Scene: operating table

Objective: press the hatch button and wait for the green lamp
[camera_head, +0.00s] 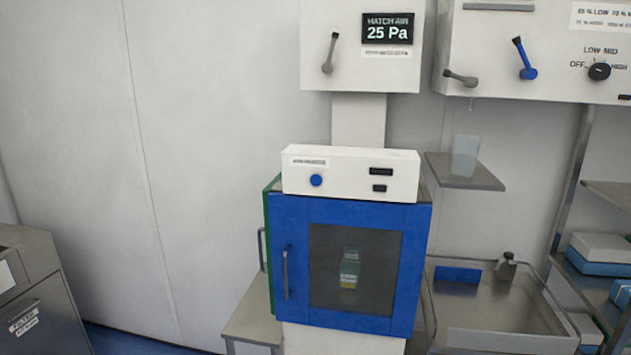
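The hatch (280,225) is a cabinet with a blue front door and a dark window, and the door is shut. A small bottle or box with a green and yellow label (349,270) shows behind the window. A white control box (345,163) sits on top of the hatch. It carries a round blue button (316,180) at its left and two small dark panels (380,171) at its right. No lit green lamp shows. Neither of my grippers is in view.
A display (388,28) above reads 25 Pa. A panel with levers and a black knob (599,71) hangs at upper right. A translucent cup (465,156) stands on a small shelf. A metal tray (510,338) is right of the hatch. A metal cabinet (45,290) stands at left.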

